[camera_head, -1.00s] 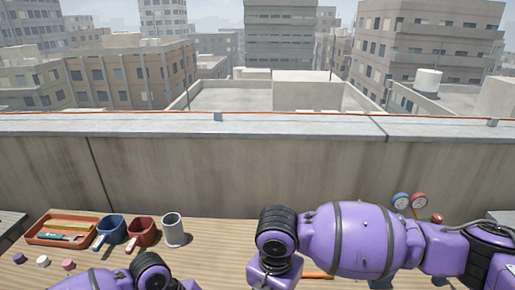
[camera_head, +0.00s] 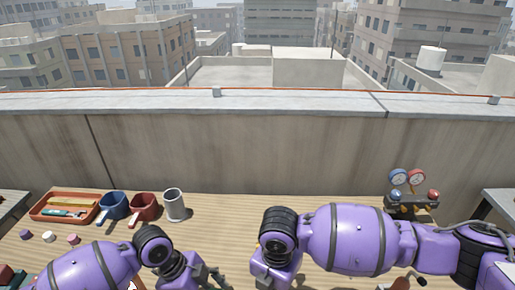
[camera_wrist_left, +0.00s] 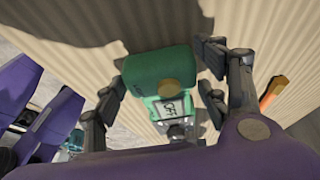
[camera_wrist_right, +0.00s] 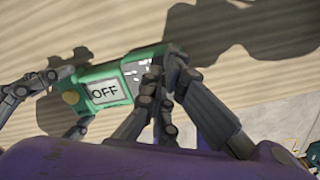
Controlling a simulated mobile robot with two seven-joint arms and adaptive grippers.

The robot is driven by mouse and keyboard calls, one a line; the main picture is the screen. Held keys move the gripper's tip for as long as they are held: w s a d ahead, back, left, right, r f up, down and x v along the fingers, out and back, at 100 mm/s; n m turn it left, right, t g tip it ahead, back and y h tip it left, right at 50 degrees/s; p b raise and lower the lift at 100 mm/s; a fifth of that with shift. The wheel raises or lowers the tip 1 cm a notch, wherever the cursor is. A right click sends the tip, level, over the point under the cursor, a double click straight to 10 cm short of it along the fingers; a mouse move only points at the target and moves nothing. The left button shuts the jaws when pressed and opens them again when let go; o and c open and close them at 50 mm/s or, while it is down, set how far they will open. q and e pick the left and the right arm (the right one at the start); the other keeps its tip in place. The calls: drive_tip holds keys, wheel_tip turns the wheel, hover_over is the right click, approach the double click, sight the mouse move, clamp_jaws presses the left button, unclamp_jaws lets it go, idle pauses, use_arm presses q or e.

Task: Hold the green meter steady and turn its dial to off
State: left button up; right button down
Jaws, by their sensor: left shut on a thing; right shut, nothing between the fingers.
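The green meter (camera_wrist_left: 158,75) lies near the front of the wooden table, hidden behind my arms in the head view. Its screen (camera_wrist_right: 104,92) reads OFF, and a yellow round spot (camera_wrist_right: 70,97) sits beside the screen. My left gripper (camera_wrist_left: 168,88) is shut on the meter, with fingers on either side; it also shows in the head view (camera_head: 213,278). My right gripper (camera_wrist_right: 160,98) is shut and empty, its fingertips together at the meter's end beside white markings (camera_wrist_right: 137,74). The fingers cover that part, so the dial's pointer cannot be seen.
A gauge set (camera_head: 410,200) stands at the back right. An orange stick (camera_wrist_left: 273,93) lies near the meter.

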use_arm(q)
drive_tip(key=shift+w+d+r, duration=0.1)
use_arm(e)
drive_tip(key=shift+s+f, duration=0.2)
drive_tip(key=shift+f, duration=0.4)
use_arm(q)
drive_tip(key=shift+d+r, duration=0.1)
drive_tip(key=shift+d, duration=0.1)
use_arm(e)
drive_tip(key=shift+w+a, duration=0.1)
drive_tip(key=shift+a, duration=0.25)
drive_tip(key=shift+w, duration=0.1)
drive_tip(key=shift+w+d, duration=0.2)
drive_tip(key=shift+w, duration=0.05)
use_arm(q)
drive_tip(key=shift+a, duration=0.3)
use_arm(e)
wheel_tip(320, 180, up, 7)
drive_tip(key=shift+w+f, duration=0.2)
drive_tip(key=shift+w, duration=0.1)
use_arm(q)
drive_tip(key=shift+f, duration=0.2)
drive_tip(key=o, duration=1.7)
drive_tip(key=shift+c, duration=0.2)
drive_tip(key=shift+o, duration=1.4)
